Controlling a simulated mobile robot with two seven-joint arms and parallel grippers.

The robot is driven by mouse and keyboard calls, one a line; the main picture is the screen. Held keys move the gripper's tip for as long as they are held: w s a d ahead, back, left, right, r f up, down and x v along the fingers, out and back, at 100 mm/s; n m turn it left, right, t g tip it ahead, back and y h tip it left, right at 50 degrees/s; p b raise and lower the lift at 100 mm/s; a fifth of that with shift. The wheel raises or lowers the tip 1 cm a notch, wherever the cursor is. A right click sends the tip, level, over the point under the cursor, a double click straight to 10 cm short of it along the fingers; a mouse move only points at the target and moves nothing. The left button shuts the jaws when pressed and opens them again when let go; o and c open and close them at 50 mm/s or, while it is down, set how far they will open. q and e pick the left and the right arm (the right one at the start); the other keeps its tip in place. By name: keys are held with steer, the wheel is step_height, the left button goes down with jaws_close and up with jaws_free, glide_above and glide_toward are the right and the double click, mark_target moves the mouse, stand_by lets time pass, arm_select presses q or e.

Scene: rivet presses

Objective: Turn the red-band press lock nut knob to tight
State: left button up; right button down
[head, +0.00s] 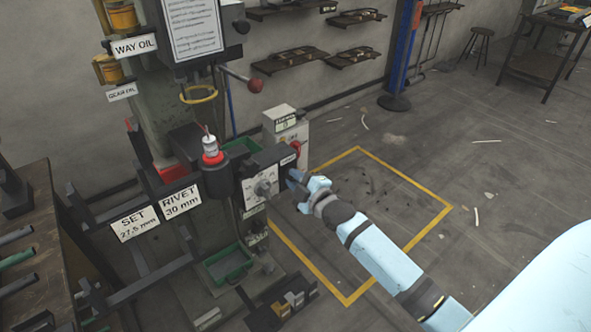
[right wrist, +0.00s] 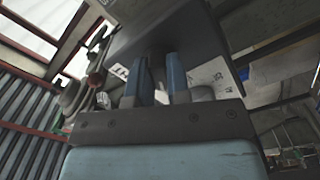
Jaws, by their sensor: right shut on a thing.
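The red-band press (head: 150,95) stands at left centre in the head view, with a red band (head: 212,158) around a white-topped cylinder. A dark block (head: 266,165) on its front carries a pale dial plate with a grey knob (head: 263,187). My right gripper (head: 291,178) is at the right side of this block. Its blue fingers, also in the right wrist view (right wrist: 160,82), are shut on a small dark part between them, apparently the lock nut knob. The fingers and block mostly hide it, so its turn position cannot be read. My left gripper is not in view.
Signs reading SET 27.5 mm (head: 135,223) and RIVET 30 mm (head: 180,202) hang left of the block. A red-ball lever (head: 255,85) sticks out above. A green tray (head: 228,264) sits below. A yellow-outlined floor area (head: 400,185) lies to the right, mostly clear.

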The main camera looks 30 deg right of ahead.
arm_select(q)
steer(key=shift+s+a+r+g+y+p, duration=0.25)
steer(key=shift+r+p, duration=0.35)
steer(key=shift+p, duration=1.75)
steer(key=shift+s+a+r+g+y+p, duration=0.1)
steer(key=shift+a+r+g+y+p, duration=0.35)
steer(key=shift+p, duration=1.85)
arm_select(e)
steer(key=shift+m, duration=6.1)
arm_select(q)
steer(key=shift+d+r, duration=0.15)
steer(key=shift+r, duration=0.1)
arm_select(e)
steer(key=c, duration=1.1)
jaws_free()
